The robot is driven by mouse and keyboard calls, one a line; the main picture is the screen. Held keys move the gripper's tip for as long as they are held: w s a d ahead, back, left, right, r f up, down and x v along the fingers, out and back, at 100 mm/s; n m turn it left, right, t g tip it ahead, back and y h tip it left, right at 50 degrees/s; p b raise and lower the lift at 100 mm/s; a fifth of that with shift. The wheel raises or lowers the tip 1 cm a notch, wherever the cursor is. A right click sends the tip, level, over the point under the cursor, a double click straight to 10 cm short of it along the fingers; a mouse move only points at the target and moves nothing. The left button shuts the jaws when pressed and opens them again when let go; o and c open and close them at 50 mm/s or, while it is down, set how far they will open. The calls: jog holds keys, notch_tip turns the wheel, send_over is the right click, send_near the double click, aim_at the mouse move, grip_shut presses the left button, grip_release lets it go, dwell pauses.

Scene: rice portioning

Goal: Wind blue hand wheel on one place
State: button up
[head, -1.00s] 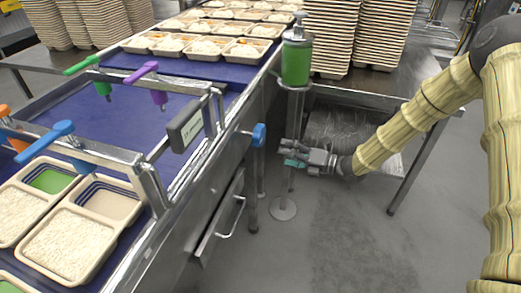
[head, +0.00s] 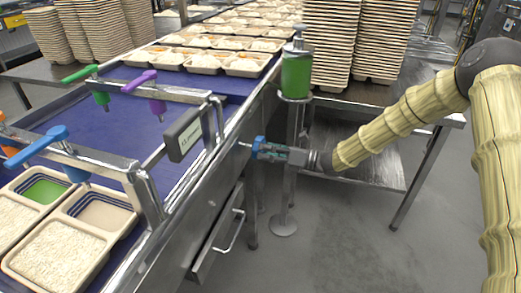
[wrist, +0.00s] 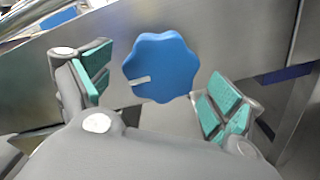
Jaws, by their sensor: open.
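The blue hand wheel (wrist: 163,66) is a lobed knob with a pale pointer mark, on the steel side of the conveyor. In the wrist view the mark points left and slightly down. My gripper (wrist: 152,92) is open, with one green-padded finger on each side of the wheel. The pads look apart from it. In the head view my gripper (head: 262,148) is at the conveyor's side, and a bit of the blue wheel (head: 258,143) shows at its tips. Most of the wheel is hidden there.
A green canister (head: 295,75) on a steel stand (head: 293,150) is close behind my gripper. A drawer handle (head: 235,232) sticks out below. Trays of rice (head: 60,250) lie on the blue conveyor belt (head: 130,130). The floor to the right is clear.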

jog(key=shift+x, duration=1.15)
jog(key=shift+c, duration=0.2)
jog(key=c, duration=1)
jog(key=shift+o, duration=0.2)
